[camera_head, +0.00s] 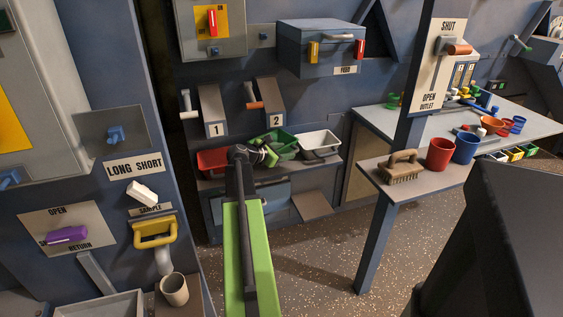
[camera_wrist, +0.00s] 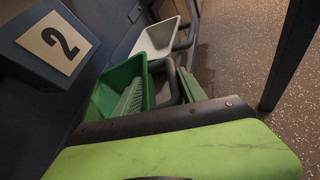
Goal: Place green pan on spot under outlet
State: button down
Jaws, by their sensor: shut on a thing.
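The green pan (camera_head: 283,141) is at the shelf below chutes 1 and 2, between a red pan and a white pan. In the wrist view the green pan (camera_wrist: 110,88) shows its open inside and a dark handle (camera_wrist: 164,80) on its right. My gripper (camera_head: 266,154) is at the pan's near side. In the wrist view my gripper's pale green fingers (camera_wrist: 160,92) are on either side of the handle, shut on it. I cannot tell whether the pan touches the shelf. An "OUTLET" label (camera_head: 427,106) is on the post at right; the spot is not clearly visible.
The red pan (camera_head: 213,161) and white pan (camera_head: 320,141) flank the green pan closely. Chute 2 (camera_head: 270,94) hangs above. A side shelf at right holds a brush (camera_head: 400,167), a red cup (camera_head: 440,154) and a blue cup (camera_head: 465,148). Speckled floor (camera_head: 320,240) is open in front.

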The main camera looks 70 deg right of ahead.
notch_tip(320, 180, down, 4)
jog(key=b, duration=0.3)
jog(key=shift+w+d+r+b, duration=0.1)
jog(key=shift+w+b, duration=0.05)
jog(key=shift+b, duration=0.2)
jog(key=c, duration=1.1)
grip_release()
jog(key=shift+f, duration=0.2)
jog(key=o, duration=0.4)
jog(key=shift+r, duration=0.1)
jog(key=shift+o, duration=0.2)
jog(key=p+v, duration=0.4)
jog(key=v, duration=0.8)
jog(key=shift+w+r+p, duration=0.1)
jog(key=shift+r+p, duration=0.05)
jog(key=shift+p, duration=0.2)
